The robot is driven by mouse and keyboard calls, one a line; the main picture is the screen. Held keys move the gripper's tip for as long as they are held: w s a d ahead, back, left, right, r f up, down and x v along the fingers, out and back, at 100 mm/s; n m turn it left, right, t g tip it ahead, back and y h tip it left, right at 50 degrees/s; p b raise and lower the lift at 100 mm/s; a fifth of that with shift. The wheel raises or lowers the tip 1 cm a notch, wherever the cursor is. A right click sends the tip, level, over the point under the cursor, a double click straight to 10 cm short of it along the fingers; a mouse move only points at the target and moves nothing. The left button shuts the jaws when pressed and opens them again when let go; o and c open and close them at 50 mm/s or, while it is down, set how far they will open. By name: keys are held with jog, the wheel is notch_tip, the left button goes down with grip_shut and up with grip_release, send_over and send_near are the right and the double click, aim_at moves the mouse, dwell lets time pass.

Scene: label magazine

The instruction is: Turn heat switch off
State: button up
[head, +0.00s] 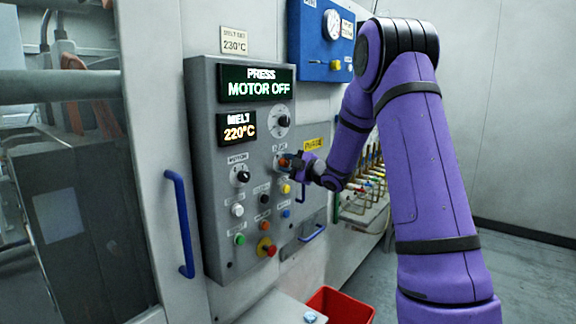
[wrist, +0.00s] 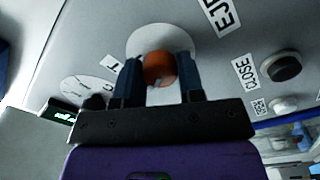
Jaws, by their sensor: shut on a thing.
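The grey control panel (head: 213,190) stands on the machine front in the head view. My gripper (head: 288,163) reaches it from the right and is at an orange knob on a pale round plate. In the wrist view, the two fingers of my gripper (wrist: 158,72) are shut on the orange knob (wrist: 158,66), one on each side. A small label (head: 279,147) sits above this knob in the head view, too small to read surely. Which way the knob points cannot be told.
A black motor knob (head: 241,176), several coloured buttons and a red emergency button (head: 267,247) are close by. The displays (head: 257,84) read MOTOR OFF and MELT 220°C. A blue handle (head: 180,222) stands out at left; a red bin (head: 340,305) is below.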

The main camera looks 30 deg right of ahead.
jog(key=shift+n, duration=0.3)
dwell(0.4)
jog(key=o, duration=0.9)
jog(key=v, duration=1)
jog(key=shift+s+d, duration=0.1)
jog(key=shift+s, duration=0.3)
